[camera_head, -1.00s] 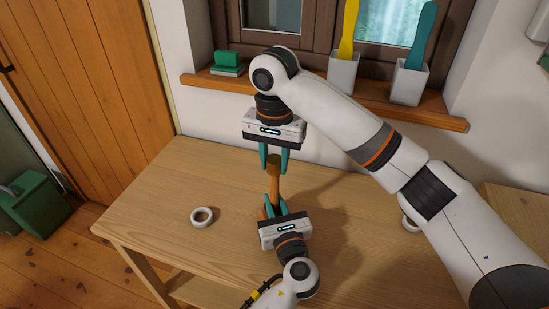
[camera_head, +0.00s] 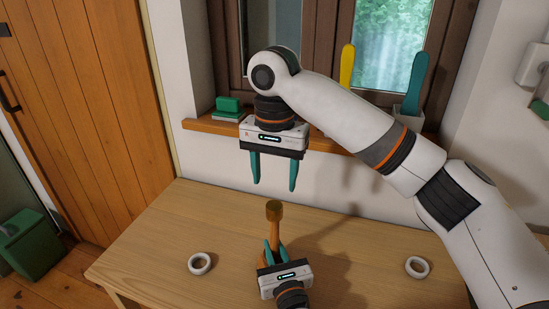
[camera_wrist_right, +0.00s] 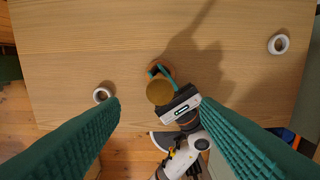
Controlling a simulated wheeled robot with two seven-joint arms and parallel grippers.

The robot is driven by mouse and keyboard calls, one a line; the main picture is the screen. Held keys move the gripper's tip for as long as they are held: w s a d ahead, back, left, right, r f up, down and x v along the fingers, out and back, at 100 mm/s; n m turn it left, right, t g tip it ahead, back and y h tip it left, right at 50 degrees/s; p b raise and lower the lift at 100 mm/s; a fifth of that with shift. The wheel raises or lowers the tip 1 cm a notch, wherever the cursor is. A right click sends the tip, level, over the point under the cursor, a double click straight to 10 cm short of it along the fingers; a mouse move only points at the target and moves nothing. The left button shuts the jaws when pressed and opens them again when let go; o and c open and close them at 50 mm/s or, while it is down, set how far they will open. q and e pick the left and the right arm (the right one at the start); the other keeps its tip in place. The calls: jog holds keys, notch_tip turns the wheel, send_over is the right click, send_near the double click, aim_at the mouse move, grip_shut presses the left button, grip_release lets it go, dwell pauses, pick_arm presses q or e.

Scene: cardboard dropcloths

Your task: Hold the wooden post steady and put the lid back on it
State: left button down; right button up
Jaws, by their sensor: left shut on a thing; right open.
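The wooden post (camera_head: 275,230) stands upright on the table. A darker brown round lid (camera_head: 274,208) sits on its top, and from above in the right wrist view the lid (camera_wrist_right: 160,91) hides most of the post. My left gripper (camera_head: 275,247) is shut on the post below the lid, and it also shows in the right wrist view (camera_wrist_right: 161,72). My right gripper (camera_head: 274,187) is open and empty, straight above the lid with a gap between them. Its two teal fingers frame the lid in the right wrist view (camera_wrist_right: 160,103).
White rings lie on the table (camera_head: 160,225) to the left (camera_head: 200,263) and right (camera_head: 417,267) of the post. A windowsill (camera_head: 196,125) behind holds a green block (camera_head: 229,106) and a white cup (camera_head: 406,117) with a teal tool. The tabletop around the post is clear.

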notch_tip(320, 180, up, 4)
jog(key=shift+f, duration=0.1)
pick_arm(q)
jog(key=c, duration=1.2)
grip_release()
jog(key=shift+c, duration=0.2)
jog(key=shift+s, duration=0.1)
jog(key=v, duration=1.1)
jog(key=shift+s+d, duration=0.15)
jog(key=shift+s, duration=0.2)
